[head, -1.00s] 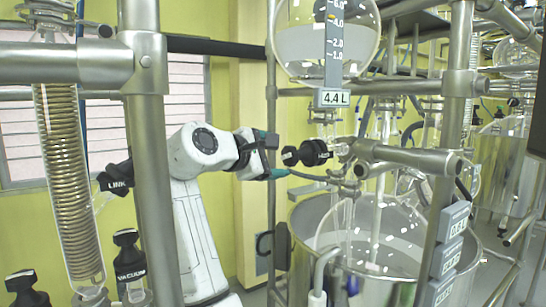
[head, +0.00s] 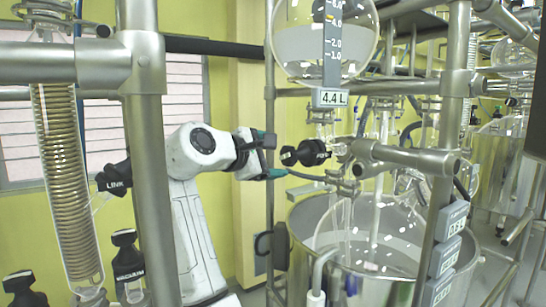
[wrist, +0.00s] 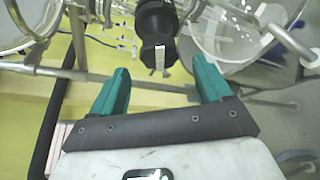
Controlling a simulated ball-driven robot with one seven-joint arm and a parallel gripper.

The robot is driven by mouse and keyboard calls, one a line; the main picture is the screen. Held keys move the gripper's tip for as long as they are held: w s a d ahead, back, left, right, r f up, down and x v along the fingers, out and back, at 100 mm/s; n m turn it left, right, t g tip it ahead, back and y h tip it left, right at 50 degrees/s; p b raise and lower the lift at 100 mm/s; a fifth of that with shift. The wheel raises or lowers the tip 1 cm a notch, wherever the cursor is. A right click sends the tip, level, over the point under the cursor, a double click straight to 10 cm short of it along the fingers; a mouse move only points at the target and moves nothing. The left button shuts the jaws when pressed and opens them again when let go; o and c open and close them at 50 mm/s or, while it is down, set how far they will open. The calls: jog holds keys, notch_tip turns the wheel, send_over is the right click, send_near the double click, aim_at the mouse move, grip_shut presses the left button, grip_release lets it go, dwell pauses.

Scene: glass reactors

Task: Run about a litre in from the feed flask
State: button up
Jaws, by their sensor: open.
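The feed flask (head: 325,45) is a round glass vessel at the top centre, with clear liquid in it. A dark scale strip runs down its front, and the display (head: 330,98) below reads 4.4 L. Under it is a black valve knob (head: 305,153) with white lettering, partly legible. My gripper (head: 272,157) is open just left of the knob in the head view. In the wrist view its green fingers (wrist: 162,88) are apart, and the black knob (wrist: 158,45) with a white mark lies beyond their tips, not gripped.
A large reactor vessel in a steel pot (head: 390,291) stands below the flask. Grey display boxes (head: 447,256) hang on the post at right; their readings are hard to read. Steel posts and rails (head: 147,150) frame the space. A coil condenser (head: 65,185) and more black knobs (head: 127,256) are at left.

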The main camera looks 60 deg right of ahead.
aim_at(284, 157)
jog(key=s+d+g, duration=0.1)
jog(key=d+g, duration=0.3)
jog(key=s+d+f+g, duration=0.1)
jog(key=d+g, duration=0.1)
jog(key=d, duration=0.1)
jog(key=shift+s+b, duration=0.3)
jog(key=shift+b, duration=0.05)
dwell(0.4)
jog(key=shift+c, duration=0.4)
jog(key=c, duration=0.9)
jog(key=shift+c, duration=0.2)
